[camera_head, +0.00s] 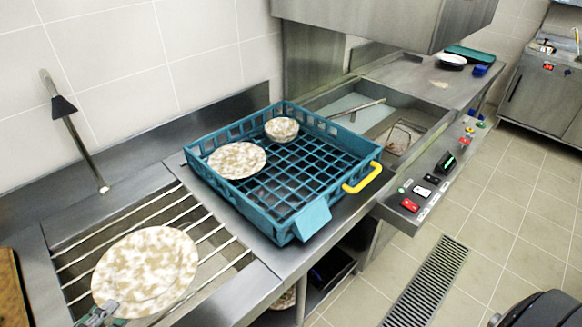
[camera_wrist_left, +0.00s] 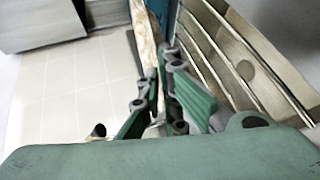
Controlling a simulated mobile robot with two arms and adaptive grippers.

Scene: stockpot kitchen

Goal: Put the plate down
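A speckled brown-and-white plate (camera_head: 147,268) is over the barred sink at the lower left of the head view. My left gripper (camera_head: 104,313) is at its near left rim, shut on it. In the left wrist view the plate (camera_wrist_left: 146,45) shows edge-on, running down between the fingers of the gripper (camera_wrist_left: 160,108). Whether the plate touches the bars is hard to tell. My right gripper is not in view.
A blue dish rack (camera_head: 266,211) with a yellow handle holds another speckled plate (camera_head: 237,160) and a bowl (camera_head: 282,129); its front half is empty. Metal bars (camera_head: 215,233) cross the sink. A tap (camera_head: 75,130) stands behind. A wooden board (camera_head: 10,290) is at the left edge.

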